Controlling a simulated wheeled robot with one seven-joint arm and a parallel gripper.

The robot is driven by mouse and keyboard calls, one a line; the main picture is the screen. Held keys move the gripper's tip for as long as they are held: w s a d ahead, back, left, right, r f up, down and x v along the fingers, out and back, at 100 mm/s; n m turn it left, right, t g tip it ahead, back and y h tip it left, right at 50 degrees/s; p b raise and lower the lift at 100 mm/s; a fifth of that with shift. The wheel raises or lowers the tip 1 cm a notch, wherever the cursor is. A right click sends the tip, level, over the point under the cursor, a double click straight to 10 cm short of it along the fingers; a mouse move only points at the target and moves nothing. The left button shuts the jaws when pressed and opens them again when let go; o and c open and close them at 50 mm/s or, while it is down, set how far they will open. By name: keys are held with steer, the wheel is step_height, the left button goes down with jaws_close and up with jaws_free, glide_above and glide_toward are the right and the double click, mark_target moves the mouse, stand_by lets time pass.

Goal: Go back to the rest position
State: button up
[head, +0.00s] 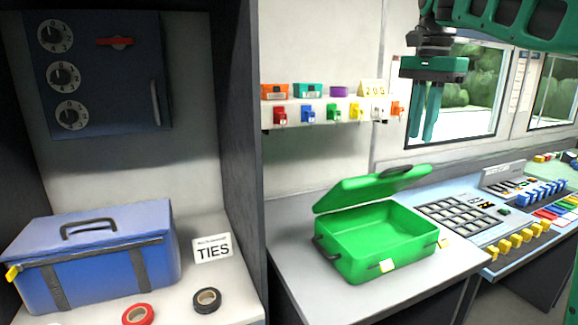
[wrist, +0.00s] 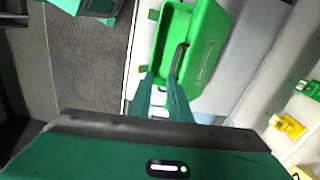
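My gripper (head: 421,132) is at the upper right in the head view, pointing down in front of the window. Its two green fingers are apart with nothing between them. They also show in the wrist view (wrist: 160,80), where the open green case (wrist: 213,62) lies beyond them. In the head view the green case (head: 368,268) stands on the white counter below and left of my gripper, its lid raised and its visible inside empty. The gripper is clear of the case.
A blue bag (head: 95,262), a TIES sign (head: 212,249), a red tape roll (head: 138,314) and a black one (head: 206,300) are at left. A shelf (head: 330,120) holds small coloured items. A control console (head: 465,222) is right of the case.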

steer(key=s+d+f+n, duration=0.1)
steer(key=s+d+f, duration=0.3)
steer(key=s+f, duration=0.4)
steer(key=s+d+f+n, duration=0.2)
steer(key=s+d+f, duration=0.2)
steer(key=s+f, duration=0.3)
steer(key=shift+s+d+f+n, duration=0.3)
steer(key=shift+s+f, duration=0.1)
steer(key=shift+s, duration=0.55)
steer(key=s+f+n, duration=0.1)
steer(key=s+f, duration=0.3)
steer(key=s, duration=0.1)
steer(key=s+f+n, duration=0.1)
steer(key=s+f, duration=0.9)
steer(key=shift+s+f+n, duration=0.15)
steer(key=shift+s+n, duration=0.1)
steer(key=shift+n, duration=0.15)
steer(key=shift+c, duration=0.9)
steer(key=shift+s+f, duration=0.3)
jaws_close()
